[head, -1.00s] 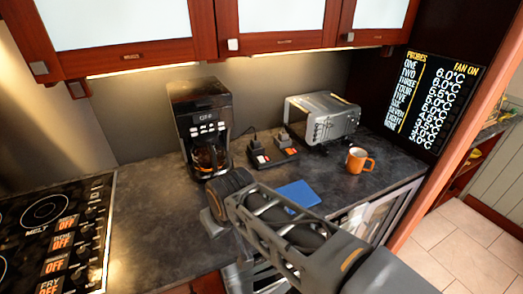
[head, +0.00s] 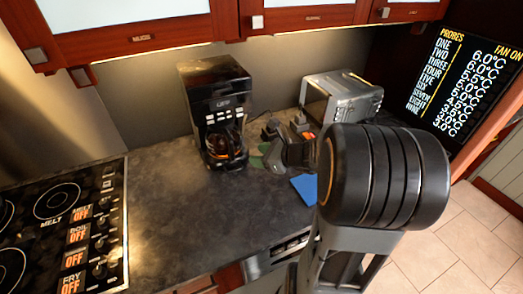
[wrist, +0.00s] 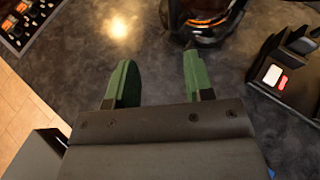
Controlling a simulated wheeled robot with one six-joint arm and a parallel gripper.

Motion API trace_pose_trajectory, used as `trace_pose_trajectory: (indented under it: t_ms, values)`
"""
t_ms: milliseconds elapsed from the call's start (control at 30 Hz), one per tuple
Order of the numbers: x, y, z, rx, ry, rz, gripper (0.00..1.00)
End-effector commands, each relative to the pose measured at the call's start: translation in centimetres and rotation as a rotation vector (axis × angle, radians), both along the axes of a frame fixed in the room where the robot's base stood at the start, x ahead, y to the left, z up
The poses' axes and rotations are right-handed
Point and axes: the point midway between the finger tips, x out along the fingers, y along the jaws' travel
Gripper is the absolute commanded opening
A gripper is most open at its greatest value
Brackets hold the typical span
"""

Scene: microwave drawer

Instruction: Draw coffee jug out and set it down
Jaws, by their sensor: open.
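The coffee jug (head: 224,148) is a dark glass pot with an orange band. It sits in the black coffee maker (head: 214,100) at the back of the counter, and its lower part also shows at the top edge of the wrist view (wrist: 207,22). My gripper (head: 262,158) is just right of the jug in the head view, apart from it. In the wrist view my gripper (wrist: 158,72) has its two green fingers spread with bare counter between them. The jug lies beyond the right fingertip, and its upper part is cut off there.
A dark block with switches (wrist: 285,70) stands right of the gripper. A silver toaster oven (head: 342,97) is behind, and a blue mat (head: 304,187) lies nearby. The cooktop (head: 65,225) is at left. Bare counter (head: 170,215) lies between cooktop and jug.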

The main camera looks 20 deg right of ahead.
Motion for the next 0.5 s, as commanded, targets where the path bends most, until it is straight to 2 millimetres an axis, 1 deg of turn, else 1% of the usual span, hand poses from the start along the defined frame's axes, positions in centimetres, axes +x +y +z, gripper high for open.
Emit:
trace_pose_trajectory:
  t_ms: [67, 167, 267, 500]
  values:
    - [0.6, -0.8, -0.1, 0.053, 0.008, -0.056, 0.48]
    - [1.4, -0.8, -0.4, 0.084, 0.013, -0.086, 0.48]
    - [2.5, -0.1, -0.9, 0.091, 0.014, -0.089, 0.48]
    - [5.9, 2.3, -2.6, 0.088, 0.015, -0.085, 0.48]
